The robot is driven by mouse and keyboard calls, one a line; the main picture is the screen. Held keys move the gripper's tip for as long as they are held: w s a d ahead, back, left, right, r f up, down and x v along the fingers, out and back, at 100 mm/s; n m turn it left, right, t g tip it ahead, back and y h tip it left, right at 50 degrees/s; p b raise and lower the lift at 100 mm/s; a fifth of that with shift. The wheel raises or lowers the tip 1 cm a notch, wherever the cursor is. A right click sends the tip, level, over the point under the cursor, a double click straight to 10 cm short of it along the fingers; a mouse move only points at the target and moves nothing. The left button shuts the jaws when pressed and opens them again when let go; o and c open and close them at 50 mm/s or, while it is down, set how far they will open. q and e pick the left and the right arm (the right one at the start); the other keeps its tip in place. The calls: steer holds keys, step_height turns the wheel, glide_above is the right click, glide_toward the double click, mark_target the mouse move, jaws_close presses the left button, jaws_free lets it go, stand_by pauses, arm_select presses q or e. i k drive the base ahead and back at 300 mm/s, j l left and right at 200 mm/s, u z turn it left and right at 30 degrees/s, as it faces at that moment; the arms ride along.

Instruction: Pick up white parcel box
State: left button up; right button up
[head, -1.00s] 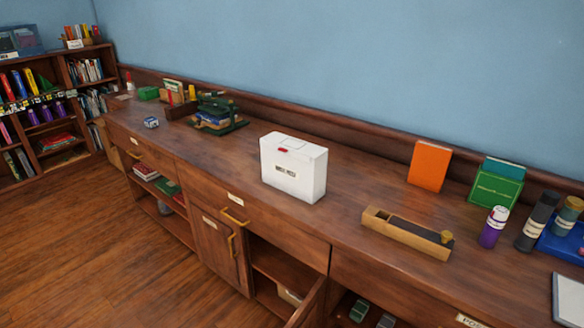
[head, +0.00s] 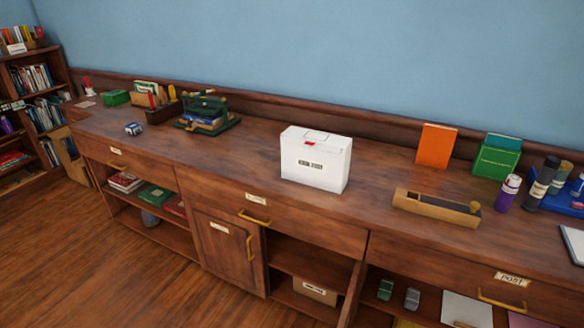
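The white parcel box (head: 315,162) stands upright on the wooden counter (head: 250,155), near the middle of the head view. It has a small red mark on its top edge and a dark printed label on its front face. Nothing touches it. Neither of my grippers shows in the head view.
Right of the box are a wooden tray (head: 436,207), an orange book (head: 435,146), a green box (head: 496,157) and a purple bottle (head: 507,192). A green stand (head: 207,115) is to the left. A cabinet door (head: 352,292) below stands open. Counter around the box is clear.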

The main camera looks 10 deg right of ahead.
mark_target(320, 169)
steer(key=i+j+z, duration=0.3)
steer(key=j, duration=0.45)
steer(key=i+j+z, duration=0.3)
steer(key=j, duration=0.5)
steer(key=i+j+z, duration=0.1)
steer(key=j+z, duration=0.2)
steer(key=j, duration=0.55)
steer(key=j+z, duration=0.3)
steer(key=j, duration=0.55)
steer(key=i+j+z, duration=0.2)
steer(key=j, duration=0.65)
steer(key=i+j+z, duration=0.1)
steer(key=j+z, duration=0.15)
steer(key=j, duration=0.65)
steer(key=j+z, duration=0.2)
steer(key=j, duration=0.7)
